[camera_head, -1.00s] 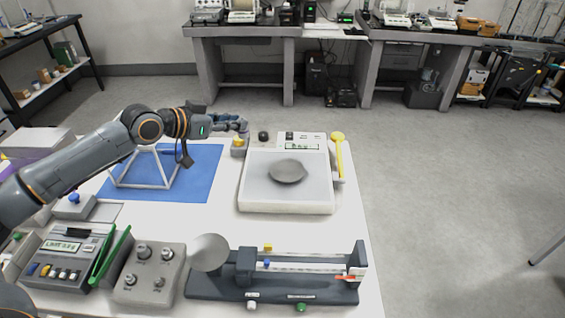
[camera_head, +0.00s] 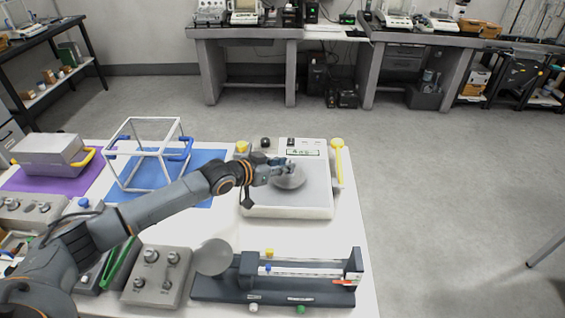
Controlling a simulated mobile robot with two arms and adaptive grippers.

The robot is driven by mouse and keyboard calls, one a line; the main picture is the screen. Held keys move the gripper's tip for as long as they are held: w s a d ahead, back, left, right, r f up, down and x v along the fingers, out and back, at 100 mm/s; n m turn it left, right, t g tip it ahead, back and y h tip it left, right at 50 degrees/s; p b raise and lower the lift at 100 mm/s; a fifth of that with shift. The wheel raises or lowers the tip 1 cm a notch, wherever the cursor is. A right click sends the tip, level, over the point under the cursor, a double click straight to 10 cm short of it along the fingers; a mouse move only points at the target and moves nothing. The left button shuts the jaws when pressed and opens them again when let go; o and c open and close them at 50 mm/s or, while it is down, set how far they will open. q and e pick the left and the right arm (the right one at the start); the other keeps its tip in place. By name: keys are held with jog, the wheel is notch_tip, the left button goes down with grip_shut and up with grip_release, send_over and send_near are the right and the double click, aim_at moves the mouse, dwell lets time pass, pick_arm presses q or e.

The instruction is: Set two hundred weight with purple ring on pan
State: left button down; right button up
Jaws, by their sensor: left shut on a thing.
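My left gripper (camera_head: 284,166) is over the round grey pan (camera_head: 293,183) of the white electronic scale (camera_head: 285,211). It is shut on a small grey weight, mostly hidden by the fingers. Its ring colour is too small to make out. I cannot tell whether the weight touches the pan. Another round grey pan (camera_head: 213,257) belongs to the dark beam balance (camera_head: 225,289) at the front. A grey block with several knobbed weights (camera_head: 157,283) stands left of the balance. My right gripper is not in view.
A white wire-frame cube (camera_head: 145,152) stands on a blue mat (camera_head: 208,156), behind my left arm. A yellow spoon-like tool (camera_head: 340,165) lies along the scale's right side. A grey box with a yellow handle (camera_head: 48,155) is at the left. White table is clear between scale and balance.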

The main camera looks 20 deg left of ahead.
pick_arm(q)
jog(key=c, duration=1.2)
grip_release()
jog(key=shift+o, duration=0.2)
jog(key=shift+s, duration=0.1)
jog(key=b+v, duration=0.1)
jog(key=v, duration=1.1)
